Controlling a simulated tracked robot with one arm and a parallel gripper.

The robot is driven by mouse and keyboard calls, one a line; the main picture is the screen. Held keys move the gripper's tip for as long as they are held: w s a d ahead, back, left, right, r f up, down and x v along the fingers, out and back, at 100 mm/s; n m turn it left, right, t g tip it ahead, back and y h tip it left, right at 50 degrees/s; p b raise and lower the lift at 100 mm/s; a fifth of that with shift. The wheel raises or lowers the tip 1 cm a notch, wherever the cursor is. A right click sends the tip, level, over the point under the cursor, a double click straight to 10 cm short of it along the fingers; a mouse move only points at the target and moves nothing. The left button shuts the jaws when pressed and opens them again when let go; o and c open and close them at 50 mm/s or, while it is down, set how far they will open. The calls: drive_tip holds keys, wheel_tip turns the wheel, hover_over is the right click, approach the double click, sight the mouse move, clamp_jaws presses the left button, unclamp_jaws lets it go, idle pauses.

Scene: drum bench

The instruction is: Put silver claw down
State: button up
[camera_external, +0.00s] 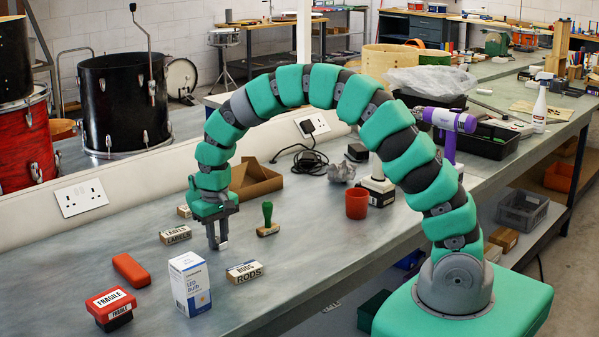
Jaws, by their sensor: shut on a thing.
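My gripper (216,236) points down over the left part of the grey bench (320,260). It is shut on a small silver piece (222,244), which looks like the silver claw. The piece sits between the fingertips and is mostly hidden by them. It appears low, close to the bench top. I cannot tell whether it touches the surface.
Near my gripper are a LABELS block (175,235), a green-handled stamp (267,222), a RODS block (245,272) and an LED bulb box (190,284). A red case (131,270) and FRAGILE stamp (111,308) lie left. A red cup (356,203) stands right.

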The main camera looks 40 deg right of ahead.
sight(218, 239)
drive_tip(key=o, duration=1)
drive_tip(key=shift+r, duration=0.1)
wheel_tip(218, 239, up, 12)
